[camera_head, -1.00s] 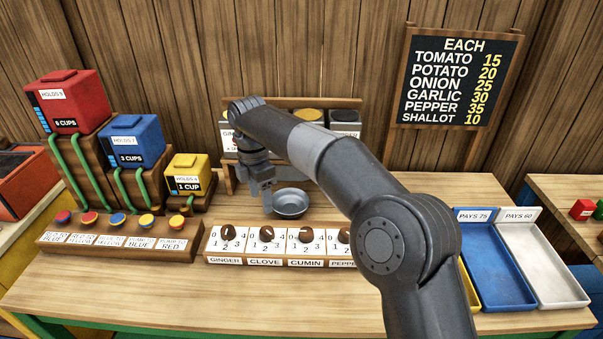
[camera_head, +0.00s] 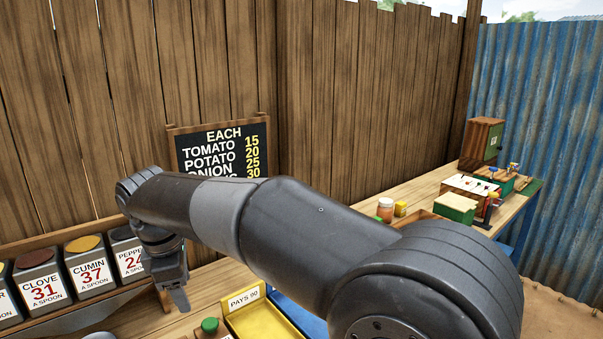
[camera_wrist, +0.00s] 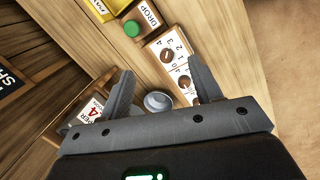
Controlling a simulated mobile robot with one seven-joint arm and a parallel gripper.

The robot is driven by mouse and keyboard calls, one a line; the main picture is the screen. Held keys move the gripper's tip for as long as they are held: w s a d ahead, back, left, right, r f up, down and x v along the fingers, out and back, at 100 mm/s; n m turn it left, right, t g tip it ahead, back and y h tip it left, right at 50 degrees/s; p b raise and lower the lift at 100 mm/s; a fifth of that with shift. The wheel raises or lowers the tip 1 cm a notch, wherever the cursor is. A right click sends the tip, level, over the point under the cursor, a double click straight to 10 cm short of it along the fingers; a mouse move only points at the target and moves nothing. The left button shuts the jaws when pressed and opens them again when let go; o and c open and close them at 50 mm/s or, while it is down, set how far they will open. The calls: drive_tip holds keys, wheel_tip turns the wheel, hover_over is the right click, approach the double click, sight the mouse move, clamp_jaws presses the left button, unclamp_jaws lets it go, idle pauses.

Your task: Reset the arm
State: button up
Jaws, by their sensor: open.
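My arm stretches across the head view from the lower right to the left. My gripper (camera_head: 180,298) hangs with its jaws downward over the wooden counter, right of the spice boxes. In the wrist view my gripper (camera_wrist: 158,90) is open, with its two fingers apart and nothing between them but the scene behind. A small metal bowl (camera_wrist: 158,102) shows beyond and between the fingers, apart from them. Part of a grey rounded thing, perhaps the same bowl, shows at the bottom edge of the head view.
Clove (camera_head: 42,287) and cumin (camera_head: 91,266) boxes stand at left. A green button (camera_head: 210,325) and yellow tray (camera_head: 258,322) are near the gripper. A price board (camera_head: 218,148) stands behind my arm. A second table (camera_head: 425,192) with jars and blocks stands at right.

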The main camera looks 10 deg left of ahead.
drive_tip(key=d+r+m+t, duration=0.1)
drive_tip(key=d+r+m, duration=0.2)
drive_tip(key=d+m, duration=1.5)
drive_tip(key=s+d+f+m, duration=0.1)
drive_tip(key=s+d, duration=0.3)
drive_tip(key=d, duration=0.4)
drive_tip(key=s+d+f+m+t, duration=0.1)
drive_tip(key=s+d+f+m, duration=0.1)
drive_tip(key=d, duration=0.6)
drive_tip(key=s+d+f+m+t, duration=0.1)
drive_tip(key=s+d+f, duration=0.2)
drive_tip(key=s+d, duration=0.3)
drive_tip(key=d, duration=0.3)
drive_tip(key=shift+s+f+m, duration=0.3)
drive_tip(key=shift+f+m, duration=0.1)
drive_tip(key=shift+r, duration=0.1)
